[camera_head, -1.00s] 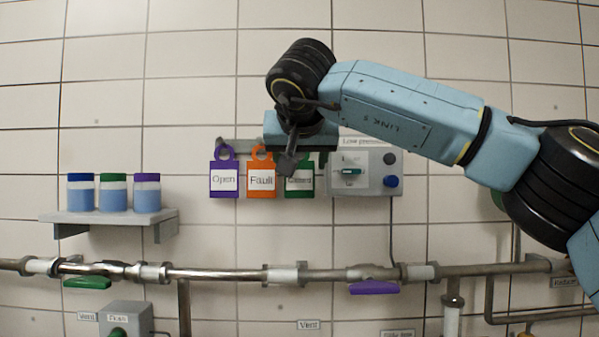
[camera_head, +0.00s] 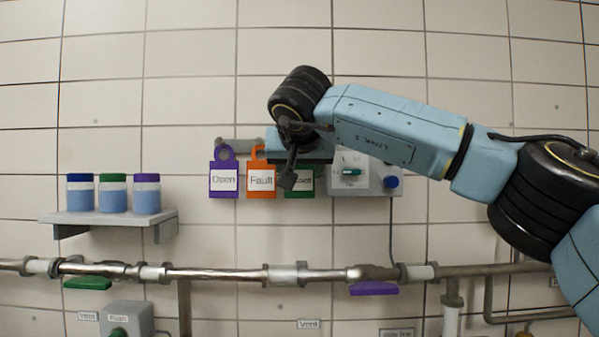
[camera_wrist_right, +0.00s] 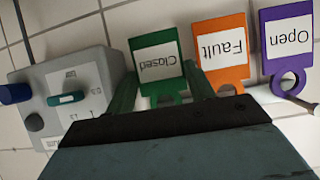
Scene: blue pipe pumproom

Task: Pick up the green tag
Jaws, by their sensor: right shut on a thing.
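The green tag (camera_wrist_right: 156,62), with a white label reading "Closed", shows upside down in the right wrist view. My right gripper (camera_wrist_right: 160,88) is shut on it, with one finger at each side edge. In the head view the green tag (camera_head: 321,184) is partly hidden behind my right wrist and a dark camera part. It is at the right end of the row of tags, in front of the wall. Whether its loop still touches the hook is hidden. My left gripper is not in view.
An orange "Fault" tag (camera_head: 261,181) and a purple "Open" tag (camera_head: 223,180) hang close to the left. A grey switch box (camera_head: 375,184) is close on the right. A shelf (camera_head: 110,217) with jars is farther left. Pipes (camera_head: 220,274) run below.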

